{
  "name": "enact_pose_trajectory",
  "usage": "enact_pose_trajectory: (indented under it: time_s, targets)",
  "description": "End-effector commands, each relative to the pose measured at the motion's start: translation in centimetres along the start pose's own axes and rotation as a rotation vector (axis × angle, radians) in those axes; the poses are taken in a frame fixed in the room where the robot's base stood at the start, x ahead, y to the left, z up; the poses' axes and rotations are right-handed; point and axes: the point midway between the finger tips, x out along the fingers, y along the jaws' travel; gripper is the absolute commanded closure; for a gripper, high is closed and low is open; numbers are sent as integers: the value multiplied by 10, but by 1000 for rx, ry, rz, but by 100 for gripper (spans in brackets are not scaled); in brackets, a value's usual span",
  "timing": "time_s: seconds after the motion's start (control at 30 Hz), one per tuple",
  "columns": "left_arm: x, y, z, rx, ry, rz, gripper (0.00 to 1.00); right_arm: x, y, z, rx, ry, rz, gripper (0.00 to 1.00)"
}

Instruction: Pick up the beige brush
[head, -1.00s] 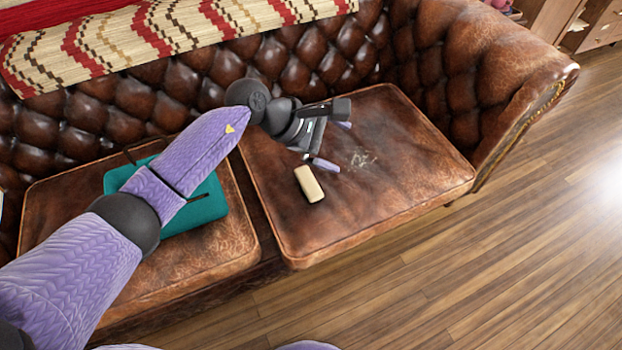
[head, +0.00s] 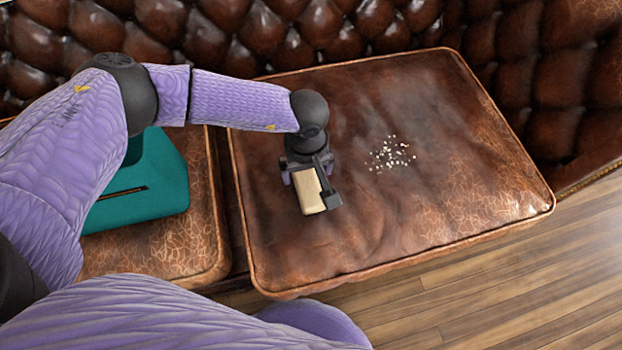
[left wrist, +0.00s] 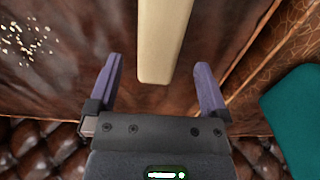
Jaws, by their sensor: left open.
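The beige brush (head: 311,196) is a pale oblong block on the right brown leather seat cushion (head: 400,110). My left gripper (head: 308,180) is directly over its far end and hides part of it in the head view. In the left wrist view the brush (left wrist: 162,30) runs in from the top edge, and its near end lies between the two open purple fingers (left wrist: 160,65). A gap shows on both sides, so neither finger appears to touch it. I cannot tell the exact height between fingers and brush. My right gripper is not in view.
White crumbs (head: 390,153) lie on the cushion to the right of the brush. A teal box (head: 150,190) sits on the left cushion. The tufted sofa back (head: 350,20) rises behind. Bare cushion surrounds the brush, and wooden floor (head: 500,270) lies in front.

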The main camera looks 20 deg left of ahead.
Motion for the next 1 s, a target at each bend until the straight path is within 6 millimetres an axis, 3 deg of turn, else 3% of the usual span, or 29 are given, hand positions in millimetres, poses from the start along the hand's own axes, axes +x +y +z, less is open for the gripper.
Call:
enact_pose_trajectory:
  time_s: [0.03, 0.27, 0.5, 0.93, 1.0]
  targets:
    - [16, 0, 0, 0, -5, -3, 0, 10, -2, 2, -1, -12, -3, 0]
    - [59, 0, -1, -1, -8, -3, 0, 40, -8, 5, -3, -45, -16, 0]
    - [56, 0, -2, -1, -1, 2, 2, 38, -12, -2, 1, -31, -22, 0]
    - [56, 0, -2, -1, -1, 2, 93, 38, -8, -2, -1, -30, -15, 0]
    - [56, 1, -2, -1, -1, 2, 93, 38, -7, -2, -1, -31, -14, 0]
